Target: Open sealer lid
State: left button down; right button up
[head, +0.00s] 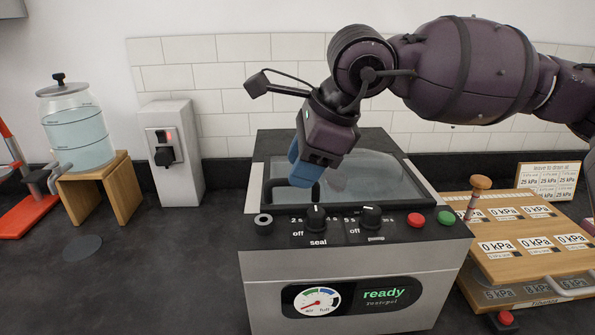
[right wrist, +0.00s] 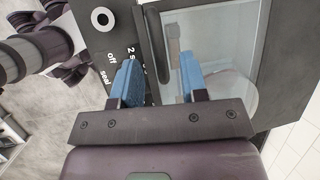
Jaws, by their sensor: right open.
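The vacuum sealer (head: 350,262) stands on the counter, with a dark-framed clear lid (head: 375,182) that lies down on its top, apparently shut. The lid also shows in the right wrist view (right wrist: 222,50). My right gripper (head: 303,174) is over the front left part of the lid, pointing down. Its blue fingers (right wrist: 158,80) are apart, and the bar's near end appears between them; contact cannot be told. My left gripper is out of view.
Two knobs (head: 316,217), a red button (head: 416,219) and a green button sit on the sealer's front ledge. A water jar (head: 77,130) and a white box (head: 172,150) stand left; counter between is mostly clear.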

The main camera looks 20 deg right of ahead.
jog(key=shift+x, duration=0.95)
grip_shut()
